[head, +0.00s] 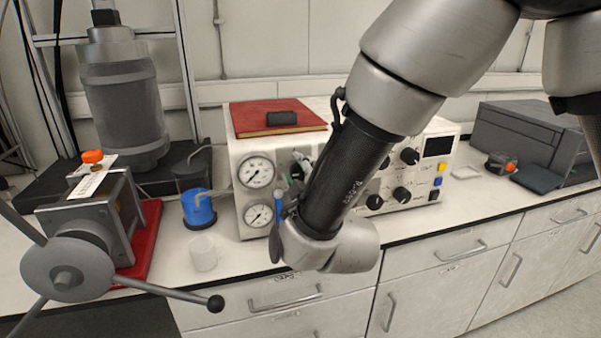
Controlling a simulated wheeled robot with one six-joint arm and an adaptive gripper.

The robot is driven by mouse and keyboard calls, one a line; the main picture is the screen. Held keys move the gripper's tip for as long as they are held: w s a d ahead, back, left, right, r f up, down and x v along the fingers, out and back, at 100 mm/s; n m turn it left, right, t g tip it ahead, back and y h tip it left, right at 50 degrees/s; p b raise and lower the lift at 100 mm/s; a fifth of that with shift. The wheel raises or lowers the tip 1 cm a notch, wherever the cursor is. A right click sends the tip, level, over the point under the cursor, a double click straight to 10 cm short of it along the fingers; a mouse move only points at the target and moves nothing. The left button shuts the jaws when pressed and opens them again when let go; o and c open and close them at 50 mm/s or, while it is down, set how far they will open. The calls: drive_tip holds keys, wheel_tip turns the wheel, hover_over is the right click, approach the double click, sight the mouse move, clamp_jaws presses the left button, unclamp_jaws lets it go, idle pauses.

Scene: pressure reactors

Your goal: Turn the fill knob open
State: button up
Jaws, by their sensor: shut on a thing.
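A white instrument box (247,226) stands on the bench with two round gauges, one above the other, on its left front. My arm crosses in front of the panel and hides its middle. My gripper (300,166) is mostly hidden behind the arm. Only small dark and silver parts show just right of the upper gauge, against the panel. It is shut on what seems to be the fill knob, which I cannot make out. A blue lever (278,206) shows right of the lower gauge.
Black knobs (402,194) and coloured buttons are on the panel's right. A red book (276,116) lies on top. At the left are a blue container (199,208), a clear beaker (203,253) and a clamp with a long handle (178,296). A grey machine (525,135) stands right.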

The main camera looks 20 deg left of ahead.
drive_tip(key=o, duration=1)
drive_tip(key=v, duration=1.2)
drive_tip(key=shift+f, duration=0.1)
